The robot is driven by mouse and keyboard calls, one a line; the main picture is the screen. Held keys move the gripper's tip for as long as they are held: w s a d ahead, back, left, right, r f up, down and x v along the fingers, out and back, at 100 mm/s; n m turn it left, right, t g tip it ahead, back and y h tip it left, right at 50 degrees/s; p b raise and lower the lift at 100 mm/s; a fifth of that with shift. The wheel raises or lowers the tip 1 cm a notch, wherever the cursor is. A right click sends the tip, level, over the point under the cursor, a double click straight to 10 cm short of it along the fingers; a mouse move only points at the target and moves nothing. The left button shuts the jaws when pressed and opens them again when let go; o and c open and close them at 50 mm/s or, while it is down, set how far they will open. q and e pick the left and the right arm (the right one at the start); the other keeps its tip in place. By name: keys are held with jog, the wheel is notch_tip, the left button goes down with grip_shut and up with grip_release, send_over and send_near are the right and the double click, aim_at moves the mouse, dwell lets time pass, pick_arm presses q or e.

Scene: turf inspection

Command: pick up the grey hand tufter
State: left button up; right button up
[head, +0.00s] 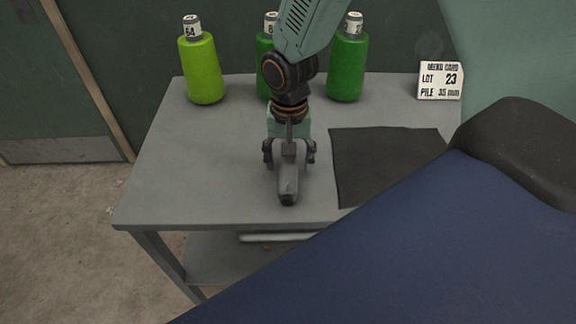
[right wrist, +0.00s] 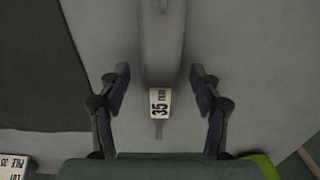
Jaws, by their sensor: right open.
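The grey hand tufter (head: 288,184) lies on the grey table, partly hidden under my right gripper in the head view. In the right wrist view its long grey body (right wrist: 162,45) runs down from the top edge, with a white label reading 35 (right wrist: 161,102) near its lower end. My right gripper (head: 290,152) points down over it. The open fingers stand on either side of the tufter, with a visible gap on each side in the right wrist view (right wrist: 160,78). My left gripper is not in view.
A lime green bottle-like container (head: 203,70) and two darker green ones (head: 347,70) (head: 264,60) stand at the table's back. A card reading LOT 23, PILE 35 mm (head: 440,81) stands back right. A dark mat (head: 385,160) lies right of the tufter. The table (head: 185,160) is clear on the left.

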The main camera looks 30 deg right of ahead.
jog(key=shift+w+f, duration=0.2)
jog(key=shift+f, duration=0.55)
jog(key=shift+s+r, duration=0.2)
jog(key=shift+s, duration=0.05)
jog(key=shift+c, duration=1.3)
jog(key=shift+w, duration=0.25)
jog(key=c, duration=0.4)
jog(key=shift+s, duration=0.15)
jog(key=c, duration=0.6)
grip_shut()
